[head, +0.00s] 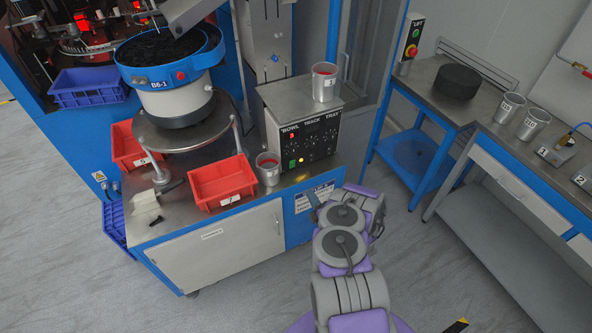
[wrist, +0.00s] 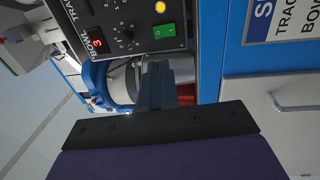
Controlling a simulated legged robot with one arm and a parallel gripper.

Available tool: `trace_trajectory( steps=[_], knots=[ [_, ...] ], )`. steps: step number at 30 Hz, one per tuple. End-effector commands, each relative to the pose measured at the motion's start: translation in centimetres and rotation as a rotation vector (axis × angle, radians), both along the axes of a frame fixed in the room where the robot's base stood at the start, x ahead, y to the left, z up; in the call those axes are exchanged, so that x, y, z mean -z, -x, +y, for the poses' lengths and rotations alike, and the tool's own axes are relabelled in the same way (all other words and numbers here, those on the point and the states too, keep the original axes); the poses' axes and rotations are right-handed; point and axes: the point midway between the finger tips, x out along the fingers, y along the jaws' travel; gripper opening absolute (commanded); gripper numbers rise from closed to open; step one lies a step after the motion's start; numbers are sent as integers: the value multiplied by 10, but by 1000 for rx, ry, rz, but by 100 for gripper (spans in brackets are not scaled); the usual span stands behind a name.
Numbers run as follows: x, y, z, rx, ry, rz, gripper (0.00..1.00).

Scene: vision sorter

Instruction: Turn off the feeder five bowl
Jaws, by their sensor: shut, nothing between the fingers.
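A grey control box (head: 308,141) with a black panel marked BOWL, TRACK and TRAY stands on the steel bench. Its face carries dials, a red element (head: 292,135) at upper left, a green switch (head: 292,164) and a glowing yellow lamp (head: 300,159) below. In the wrist view the panel (wrist: 128,22) appears turned sideways, with a red element (wrist: 96,44) beside BOWL and the green switch (wrist: 164,31). My gripper (wrist: 157,68) is shut and empty, its tips just below the panel in that picture, apparently apart from it. I cannot read a feeder number on the box.
A bowl feeder marked B6-1 (head: 166,84) stands left of the box. Red bins (head: 222,197) and a metal cup (head: 268,176) sit beside it. Another cup (head: 325,86) stands on the box. A side table (head: 424,77) is at right, with grey floor between.

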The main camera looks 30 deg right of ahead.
Motion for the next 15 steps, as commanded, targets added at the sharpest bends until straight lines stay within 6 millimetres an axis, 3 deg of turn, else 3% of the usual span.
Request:
trace_trajectory(
  steps=[7,15],
  knots=[
    [-1,-16,0,-1,0,-4,0],
    [-5,-67,1,-4,2,-5,0]
  ],
)
